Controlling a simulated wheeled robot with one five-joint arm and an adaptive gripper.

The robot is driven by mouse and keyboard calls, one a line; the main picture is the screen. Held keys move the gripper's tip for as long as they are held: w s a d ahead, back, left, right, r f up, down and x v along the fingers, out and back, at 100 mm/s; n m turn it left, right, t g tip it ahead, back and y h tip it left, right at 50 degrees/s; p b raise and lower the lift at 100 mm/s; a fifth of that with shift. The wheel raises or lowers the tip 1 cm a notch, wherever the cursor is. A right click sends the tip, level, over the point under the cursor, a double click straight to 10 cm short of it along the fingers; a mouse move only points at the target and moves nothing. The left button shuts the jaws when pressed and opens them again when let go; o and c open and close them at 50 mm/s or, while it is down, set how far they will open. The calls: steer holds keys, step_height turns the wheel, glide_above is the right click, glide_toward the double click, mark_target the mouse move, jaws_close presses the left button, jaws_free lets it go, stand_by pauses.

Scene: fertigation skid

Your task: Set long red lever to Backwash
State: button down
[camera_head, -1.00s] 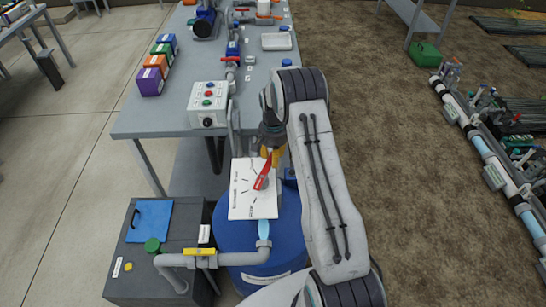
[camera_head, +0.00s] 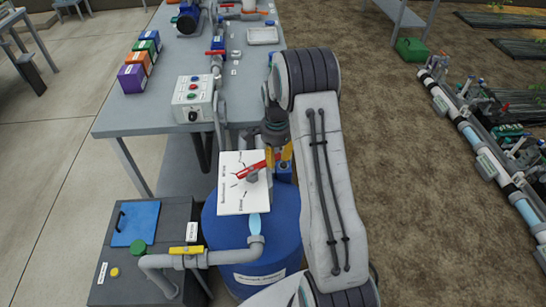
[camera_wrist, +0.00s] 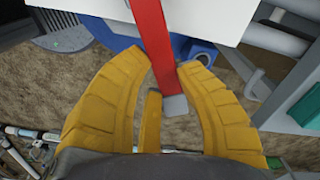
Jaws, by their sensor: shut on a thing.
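The long red lever (camera_head: 253,169) sits on a white dial plate (camera_head: 232,204) on top of the blue tank (camera_head: 228,237). It slants up and to the right in the head view, its outer end reaching past the plate's right edge. The plate carries printed lines and words too small to read surely. My gripper (camera_head: 279,156) is at the lever's outer end, shut on it. In the wrist view the red lever (camera_wrist: 154,38) runs down between the yellow fingers of my gripper (camera_wrist: 165,75). The lever's tip is partly hidden by the fingers in the head view.
A grey pipe with a yellow handle (camera_head: 186,250) runs in front of the tank. A grey box with a blue sheet (camera_head: 135,223) stands left. A button box (camera_head: 193,97) stands on the table (camera_head: 125,112) behind. Bare soil lies to the right.

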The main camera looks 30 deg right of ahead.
steer(key=shift+s+f+m, duration=0.1)
steer(key=shift+s+m, duration=0.3)
stand_by(0.3)
steer(key=c, duration=0.8)
jaws_free()
steer(key=shift+c, duration=0.2)
step_height(320, 180, up, 12)
